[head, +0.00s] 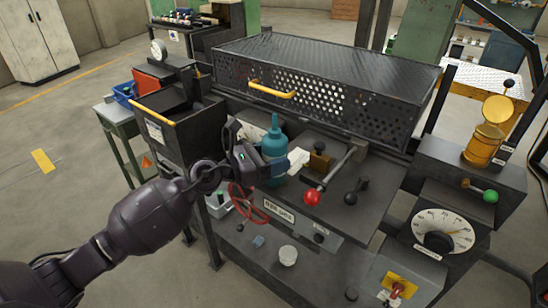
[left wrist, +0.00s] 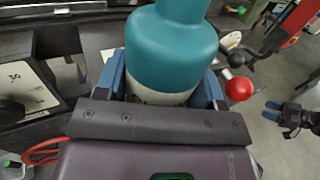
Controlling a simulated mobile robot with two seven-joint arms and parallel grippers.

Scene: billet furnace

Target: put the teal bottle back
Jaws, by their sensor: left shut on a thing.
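The teal bottle (head: 274,146) stands upright with its nozzle pointing up, at the front edge of the furnace bench. My left gripper (head: 262,166) is shut around its body from the left front. The left wrist view shows the bottle (left wrist: 172,45) large between blue fingers (left wrist: 165,88), with a pale band low on its body. The bottle's base is hidden, so I cannot tell whether it touches the bench. My right gripper (left wrist: 275,110) shows small at the right of the left wrist view, apart from the bottle; its opening is too small to judge.
A red-knobbed lever (head: 312,197) and a black knob (head: 350,198) stand right of the bottle. A mesh cover (head: 330,85) with a yellow handle is behind. A red valve wheel (head: 242,200) is below the gripper. A dial (head: 442,232) is at right.

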